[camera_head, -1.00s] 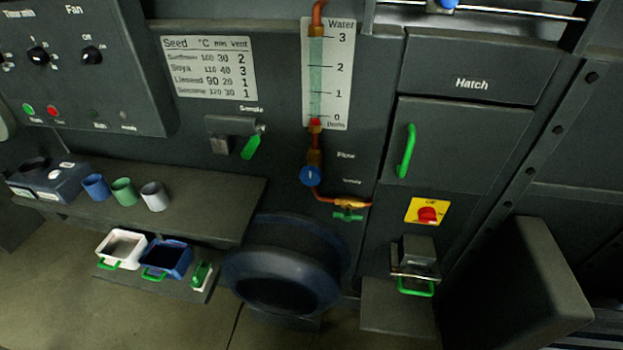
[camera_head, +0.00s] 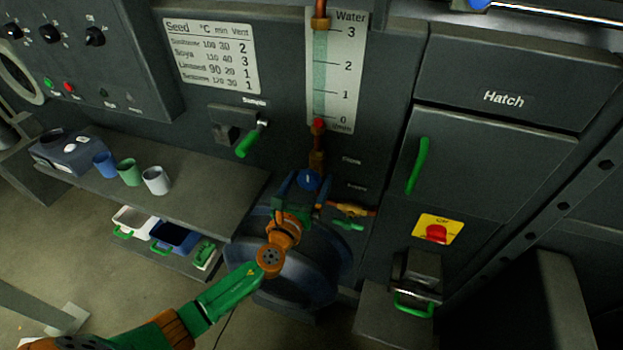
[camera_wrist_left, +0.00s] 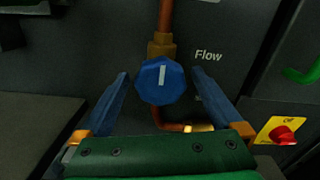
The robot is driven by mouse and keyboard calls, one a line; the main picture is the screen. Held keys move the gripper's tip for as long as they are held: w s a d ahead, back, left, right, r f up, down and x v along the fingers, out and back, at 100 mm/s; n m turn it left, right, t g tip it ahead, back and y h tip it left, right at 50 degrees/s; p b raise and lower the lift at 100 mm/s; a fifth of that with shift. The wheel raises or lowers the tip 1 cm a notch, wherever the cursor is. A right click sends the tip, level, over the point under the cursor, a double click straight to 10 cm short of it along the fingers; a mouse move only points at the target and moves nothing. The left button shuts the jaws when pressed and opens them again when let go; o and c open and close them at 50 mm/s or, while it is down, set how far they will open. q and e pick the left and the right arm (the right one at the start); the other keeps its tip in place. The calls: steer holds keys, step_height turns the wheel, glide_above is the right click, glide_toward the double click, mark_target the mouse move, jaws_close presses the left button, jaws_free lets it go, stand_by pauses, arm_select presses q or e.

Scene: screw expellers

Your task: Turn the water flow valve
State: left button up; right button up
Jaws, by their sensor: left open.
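The blue flow valve knob (camera_head: 309,180) sits on the copper pipe below the water gauge (camera_head: 335,75). In the left wrist view the knob (camera_wrist_left: 162,81) faces me, its white mark close to upright, beside the Flow label. My left gripper (camera_head: 304,186) is open, with its blue fingers on either side of the knob. In the left wrist view the left gripper's fingers (camera_wrist_left: 161,82) stand apart from the knob with gaps on both sides. A red marker (camera_head: 318,124) is at the gauge's zero. My right gripper is not in view.
A brass supply valve with a green handle (camera_head: 348,224) is just right of the knob. A large dark round drum (camera_head: 330,262) lies below. Cups stand on the left shelf (camera_head: 205,205).

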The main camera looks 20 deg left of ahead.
arm_select(q)
steer(key=shift+w, duration=0.3)
steer(key=shift+s, duration=0.1)
steer(key=shift+c, duration=1.3)
steer(key=c, duration=1.1)
